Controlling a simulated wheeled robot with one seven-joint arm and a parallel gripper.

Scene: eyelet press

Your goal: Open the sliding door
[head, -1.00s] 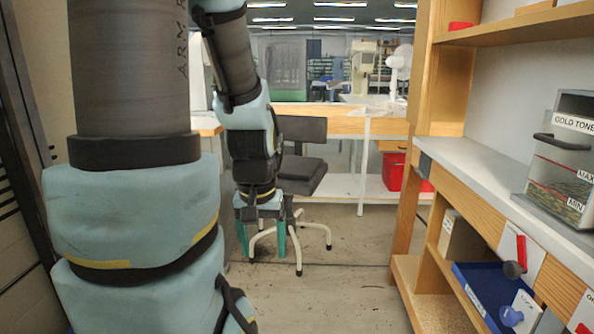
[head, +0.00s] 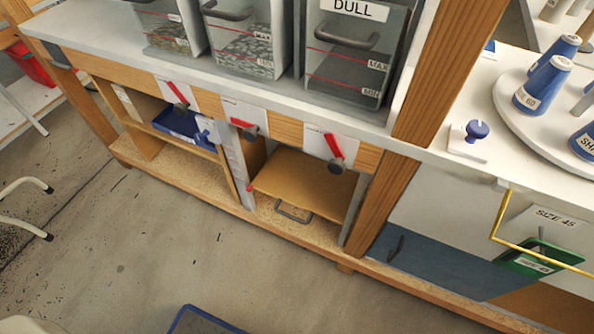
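A blue-grey panel (head: 440,262) with a small dark upright handle (head: 397,248) closes part of the low cabinet under the right bench. It looks like a sliding door, with its left end near the wooden post. A brown board (head: 310,183) with a grey bar handle (head: 293,211) sits in the open bay left of the post; I cannot tell if it slides. My gripper is out of view.
A yellow rail (head: 497,215) and a green holder (head: 540,258) stand before the cabinet's right part. Red-handled valves (head: 334,147) line the bench front.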

